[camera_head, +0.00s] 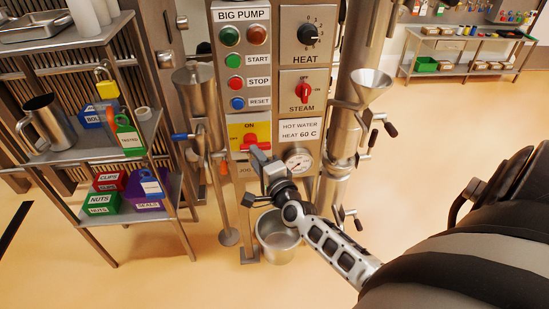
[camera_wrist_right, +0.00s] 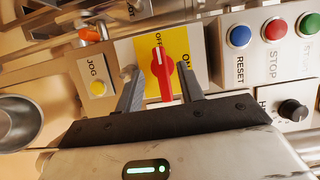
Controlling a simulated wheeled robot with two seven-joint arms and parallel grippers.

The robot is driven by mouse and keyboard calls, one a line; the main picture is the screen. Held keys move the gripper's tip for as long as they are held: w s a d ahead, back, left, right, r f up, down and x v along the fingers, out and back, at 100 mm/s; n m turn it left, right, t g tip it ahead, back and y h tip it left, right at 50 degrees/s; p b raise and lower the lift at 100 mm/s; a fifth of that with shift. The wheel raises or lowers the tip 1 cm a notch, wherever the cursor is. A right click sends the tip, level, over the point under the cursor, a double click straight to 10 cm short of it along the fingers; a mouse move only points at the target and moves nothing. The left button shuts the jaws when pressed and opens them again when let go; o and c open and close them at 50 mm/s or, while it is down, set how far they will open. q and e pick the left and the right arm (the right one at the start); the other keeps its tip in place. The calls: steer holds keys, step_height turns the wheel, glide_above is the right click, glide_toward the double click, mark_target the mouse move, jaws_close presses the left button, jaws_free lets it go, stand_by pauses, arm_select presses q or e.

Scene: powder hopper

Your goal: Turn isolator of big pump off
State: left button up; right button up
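The big pump isolator is a red rotary handle (camera_wrist_right: 163,68) on a yellow plate (camera_wrist_right: 181,40). In the right wrist view the handle's white-marked end points to the OFF label, and ON is off to its right. In the head view the yellow plate (camera_head: 262,129) is partly hidden behind my right gripper (camera_head: 257,158). My right gripper (camera_wrist_right: 160,88) is open, with one finger on each side of the handle and visible gaps between; whether the tips reach past the handle is unclear. My left gripper is not in view.
A gauge (camera_head: 298,159) is right of my gripper. A shelf (camera_head: 75,138) stands left; a bucket (camera_head: 278,238) is below.

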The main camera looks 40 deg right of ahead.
steer(key=s+a, duration=0.1)
steer(key=s, duration=0.9)
steer(key=shift+s+a+b, duration=0.2)
steer(key=shift+a+b, duration=0.1)
steer(key=shift+a, duration=0.05)
steer(key=s+a+f+n+g+y, duration=0.3)
steer(key=a+n, duration=0.5)
steer(key=n, duration=0.3)
steer(key=s+a+f+n+g+y, duration=0.2)
steer(key=s+a+f+n+g, duration=0.2)
steer(key=n, duration=0.7)
steer(key=s+a+f, duration=0.2)
steer(key=s+a, duration=0.2)
steer(key=shift+s+a+y, duration=0.15)
steer(key=shift+a+y, duration=0.15)
steer(key=shift+y, duration=0.1)
